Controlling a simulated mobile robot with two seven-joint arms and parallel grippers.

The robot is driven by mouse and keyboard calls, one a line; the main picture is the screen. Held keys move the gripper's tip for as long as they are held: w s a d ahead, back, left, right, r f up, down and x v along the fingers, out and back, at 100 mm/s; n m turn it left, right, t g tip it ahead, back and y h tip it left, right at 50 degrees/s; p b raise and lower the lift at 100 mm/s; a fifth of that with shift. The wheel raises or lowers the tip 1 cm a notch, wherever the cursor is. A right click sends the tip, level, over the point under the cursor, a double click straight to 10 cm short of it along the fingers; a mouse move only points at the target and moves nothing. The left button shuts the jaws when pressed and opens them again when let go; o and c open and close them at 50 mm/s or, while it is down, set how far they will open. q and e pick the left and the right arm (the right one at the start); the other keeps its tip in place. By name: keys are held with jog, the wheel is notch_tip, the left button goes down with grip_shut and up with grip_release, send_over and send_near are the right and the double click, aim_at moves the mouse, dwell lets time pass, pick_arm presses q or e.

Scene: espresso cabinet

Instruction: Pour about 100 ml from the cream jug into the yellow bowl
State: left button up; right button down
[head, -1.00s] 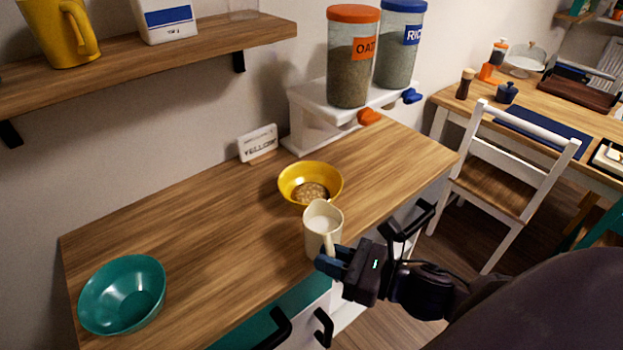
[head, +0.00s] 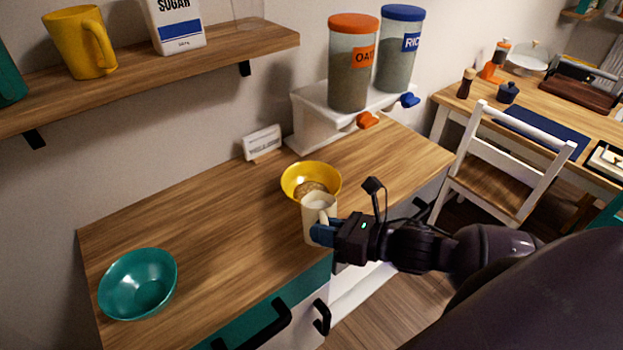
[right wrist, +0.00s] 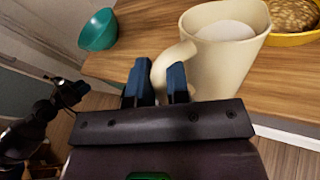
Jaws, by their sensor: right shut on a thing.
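The cream jug (head: 315,224) is held by its handle in my right gripper (head: 323,234), in front of the yellow bowl (head: 326,171). In the head view it overlaps the bowl's near rim and looks roughly upright. In the right wrist view both blue fingers (right wrist: 160,75) close around the handle, and white liquid shows inside the jug (right wrist: 218,70). No stream is visible. The bowl holds brown, grainy contents; its edge shows in the right wrist view (right wrist: 293,40). A dark arm, probably my left (right wrist: 66,93), shows there too; its jaws are unclear.
A teal bowl (head: 138,284) stands at the counter's left. A small white label sign (head: 262,142) stands behind the yellow bowl. Oat (head: 352,65) and rice (head: 400,50) dispensers stand at the back right. The counter between the bowls is clear. A shelf (head: 160,70) hangs above.

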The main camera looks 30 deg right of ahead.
aim_at(323, 211)
jog(key=shift+w+d+r+p, duration=0.1)
jog(key=shift+w+r+p, duration=0.15)
jog(key=shift+r, duration=0.2)
jog(key=shift+w+r+m+p, duration=0.2)
jog(key=shift+r+m+p, duration=0.1)
jog(key=shift+r+p, duration=0.1)
jog(key=shift+w+d+r+m+g+p, duration=0.3)
jog(key=shift+w+r+g+p, duration=0.1)
jog(key=shift+r+g+p, duration=0.1)
dwell(0.4)
jog(key=shift+w+r, duration=0.15)
jog(key=shift+r, duration=0.05)
jog(key=shift+w+d+r+m+p, duration=0.15)
jog(key=shift+w+r+m+p, duration=0.2)
jog(key=shift+r+p, duration=0.4)
jog(key=shift+w+d+r+g, duration=0.15)
jog(key=shift+w+r+g, duration=0.15)
jog(key=shift+w+g, duration=0.1)
jog(key=shift+p, duration=0.3)
jog(key=shift+w+d+r+m+g+p, duration=0.25)
jog(key=shift+w+r+m+g+p, duration=0.3)
jog(key=shift+r, duration=0.2)
jog(key=shift+w+d+m+g, duration=0.1)
jog(key=shift+w+m+g, duration=0.15)
jog(key=shift+m, duration=0.05)
dwell(0.6)
